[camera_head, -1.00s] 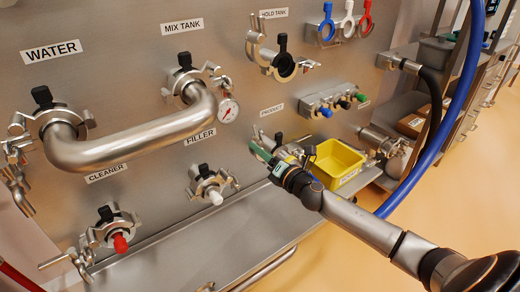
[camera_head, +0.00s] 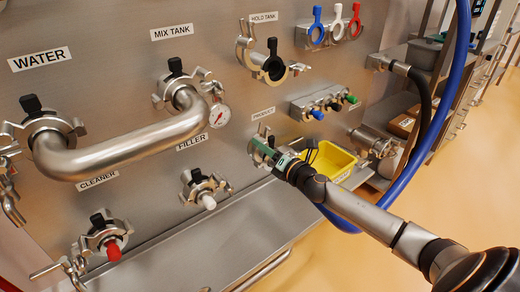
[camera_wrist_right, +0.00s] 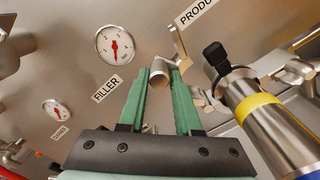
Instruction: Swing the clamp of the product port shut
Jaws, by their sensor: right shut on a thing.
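The product port is under the PRODUCT label (camera_head: 263,113) in the head view, mostly hidden by my right gripper (camera_head: 262,150). In the right wrist view, the green fingers of my right gripper (camera_wrist_right: 166,75) are closed on a short round metal end (camera_wrist_right: 160,68), apparently part of the port's clamp. A thin upright metal piece (camera_wrist_right: 181,48) stands just beyond it. To the right is a steel pipe with a yellow band (camera_wrist_right: 255,105) and a black knob (camera_wrist_right: 215,55). How far the clamp is open cannot be told. My left gripper is not in view.
A yellow bin (camera_head: 332,160) sits on the ledge right of the port, partly behind my right arm. A blue hose (camera_head: 440,120) hangs at the right. The filler port (camera_head: 203,188) is to the lower left, and colored valves (camera_head: 325,105) are above right.

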